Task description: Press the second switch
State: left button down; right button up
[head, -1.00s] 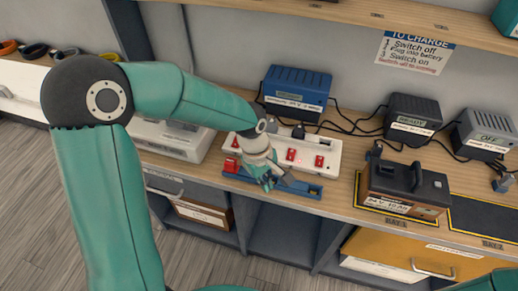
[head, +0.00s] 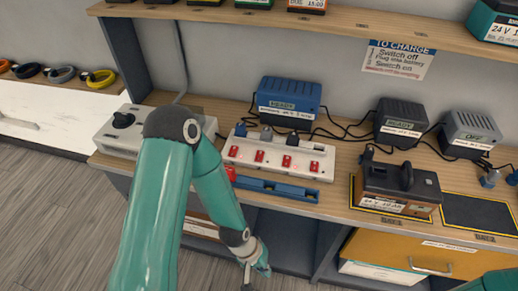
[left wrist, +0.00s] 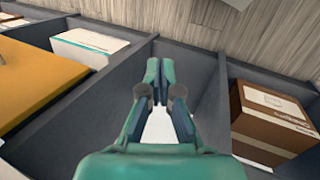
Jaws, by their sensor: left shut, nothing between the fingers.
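A white power strip (head: 325,152) lies on the wooden bench top in the head view, with a row of several red switches. The second switch from the left (head: 259,156) is in clear sight. My left gripper (head: 262,272) is below and in front of the bench edge, well apart from the strip. In the left wrist view the left gripper (left wrist: 160,68) has its fingers shut and empty, pointing into an open shelf bay. The strip does not show in that view. My right gripper is not in view.
A blue rail (head: 277,188) lies in front of the strip. A battery (head: 400,184) stands at the right. A brown box (left wrist: 270,118) sits in the bay beside my left gripper.

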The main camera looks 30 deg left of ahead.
pick_arm(q)
jog(key=s+f+m, duration=0.1)
jog(key=s+f, duration=0.1)
jog(key=s, duration=0.1)
jog(key=shift+s+f+m, duration=0.1)
jog(key=shift+m, duration=0.3)
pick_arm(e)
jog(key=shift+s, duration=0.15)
pick_arm(q)
jog(key=shift+s, duration=0.1)
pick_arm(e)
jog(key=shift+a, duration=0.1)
